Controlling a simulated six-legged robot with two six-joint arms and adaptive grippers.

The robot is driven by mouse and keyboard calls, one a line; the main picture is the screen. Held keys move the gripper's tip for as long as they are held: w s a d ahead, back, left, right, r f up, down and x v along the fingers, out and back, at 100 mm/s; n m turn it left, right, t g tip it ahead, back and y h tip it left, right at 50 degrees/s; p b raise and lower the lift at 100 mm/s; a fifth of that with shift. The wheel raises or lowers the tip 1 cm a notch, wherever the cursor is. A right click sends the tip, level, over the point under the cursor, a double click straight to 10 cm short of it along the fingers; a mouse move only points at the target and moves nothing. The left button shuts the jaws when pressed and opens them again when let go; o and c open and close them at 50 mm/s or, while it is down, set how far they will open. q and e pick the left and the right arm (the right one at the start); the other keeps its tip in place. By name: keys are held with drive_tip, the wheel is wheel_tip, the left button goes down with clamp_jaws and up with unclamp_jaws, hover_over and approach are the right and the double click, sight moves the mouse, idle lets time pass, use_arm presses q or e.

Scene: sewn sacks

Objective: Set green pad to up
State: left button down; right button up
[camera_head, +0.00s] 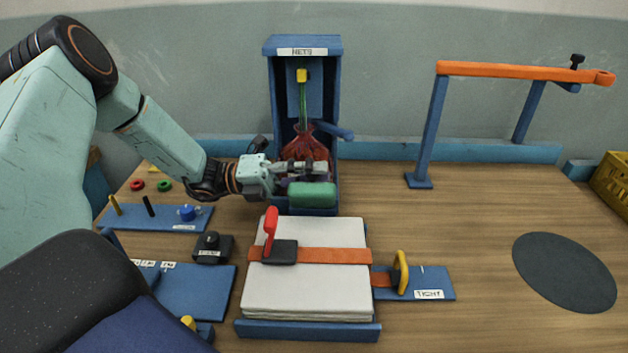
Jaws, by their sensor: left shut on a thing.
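The green pad (312,195) is a rounded block at the lower front of the blue stand labelled NETS (303,45). My left gripper (308,168) reaches in from the left, its fingers pointing right along the pad's top edge. It is shut, and the pad is the thing at its fingers, though the exact contact is partly hidden. A red net sack (305,143) hangs behind the fingers inside the stand, its green neck rising to a yellow clip (301,75). My right gripper is not in view.
A white stack (310,280) with an orange strap and red-handled buckle (270,235) lies in front. Blue peg boards (165,222) are at left. An orange-topped frame (520,71) stands right, with a dark disc (565,272) and bare table near it.

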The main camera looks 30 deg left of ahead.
use_arm(q)
drive_tip(key=shift+w+a+f+n+t+b, duration=0.15)
drive_tip(key=shift+w+a+n, duration=0.1)
drive_tip(key=shift+n, duration=0.35)
drive_tip(key=shift+w+a+n+t+b, duration=0.1)
drive_tip(key=shift+w+n+t+b, duration=0.1)
drive_tip(key=shift+n, duration=0.4)
drive_tip(key=c, duration=1.1)
unclamp_jaws()
drive_tip(key=shift+a+f, duration=0.1)
drive_tip(key=shift+a, duration=0.05)
drive_tip(key=shift+d, duration=0.2)
drive_tip(key=shift+v, duration=3.75)
drive_tip(key=shift+r, duration=0.2)
